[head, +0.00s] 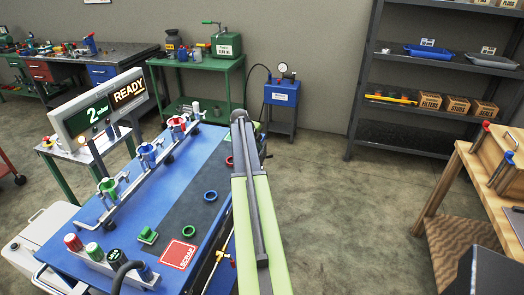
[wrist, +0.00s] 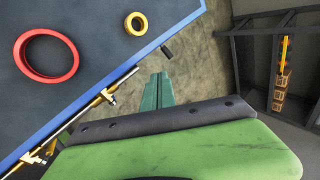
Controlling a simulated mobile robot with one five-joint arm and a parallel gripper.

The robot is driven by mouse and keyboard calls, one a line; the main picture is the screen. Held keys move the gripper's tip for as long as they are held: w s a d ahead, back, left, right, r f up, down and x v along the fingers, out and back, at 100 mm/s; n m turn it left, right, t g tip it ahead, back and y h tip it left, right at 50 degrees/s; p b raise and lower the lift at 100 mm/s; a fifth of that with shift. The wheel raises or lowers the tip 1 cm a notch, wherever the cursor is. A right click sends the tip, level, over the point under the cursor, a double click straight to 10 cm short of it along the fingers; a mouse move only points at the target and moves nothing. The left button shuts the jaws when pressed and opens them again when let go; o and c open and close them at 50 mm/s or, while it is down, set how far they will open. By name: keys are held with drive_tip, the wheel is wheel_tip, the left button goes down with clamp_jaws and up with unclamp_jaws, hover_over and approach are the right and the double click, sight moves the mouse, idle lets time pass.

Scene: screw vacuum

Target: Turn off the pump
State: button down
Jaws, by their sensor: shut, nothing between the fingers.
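A blue box with a round gauge and a hose (head: 283,93) stands on a small stand by the back wall; it looks like the pump, but its label is too small to read. A strip with a red-topped knob (head: 73,242), a green-topped knob (head: 94,250) and a black dial lies at the near left of the blue table (head: 195,165). Which control belongs to the pump is not clear. My gripper (wrist: 158,76) is shut and empty, over the floor just beyond the table edge in the wrist view. My green arm hides it in the head view.
Cups, rings and a red scrap square (head: 178,254) are on the table. A brass fitting and rod (wrist: 106,95) run along its edge. A display reading "2" and "READY" (head: 98,103) stands behind. Dark shelves (head: 440,70) and a wooden bench are at right; floor between is open.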

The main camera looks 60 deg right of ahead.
drive_tip(key=b, duration=0.8)
approach(271, 156)
wheel_tip(271, 156, down, 4)
drive_tip(key=d, duration=0.1)
drive_tip(key=d+f+b, duration=0.1)
drive_tip(key=d, duration=0.1)
drive_tip(key=shift+w+f, duration=0.2)
drive_tip(key=shift+f, duration=0.05)
